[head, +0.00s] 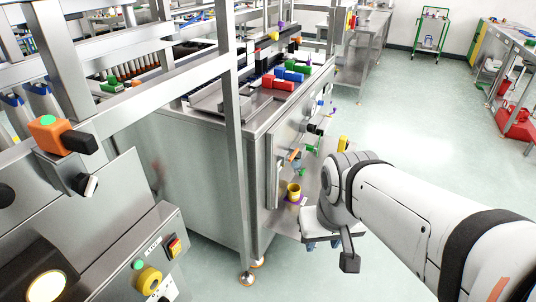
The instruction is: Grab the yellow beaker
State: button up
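The yellow beaker (294,191) is small and stands upright near the picture's middle. It stands on a purple patch on a low shelf (284,220) at the side of the metal machine. My gripper (347,256) is right of and below the beaker in the picture, apart from it. One dark finger shows hanging down; the rest of the gripper is mostly hidden by its pale body. I cannot tell how far the fingers are apart. Nothing is seen held.
The machine's steel housing (190,170) and a metal post (232,150) stand left of the beaker. Several coloured blocks (283,78) lie on top. A control panel with buttons (149,279) is at lower left. Open floor (400,130) lies to the right.

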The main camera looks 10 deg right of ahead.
aim_at(294, 190)
jog(key=z, duration=0.05)
jog(key=i, duration=1)
jog(key=u, duration=0.1)
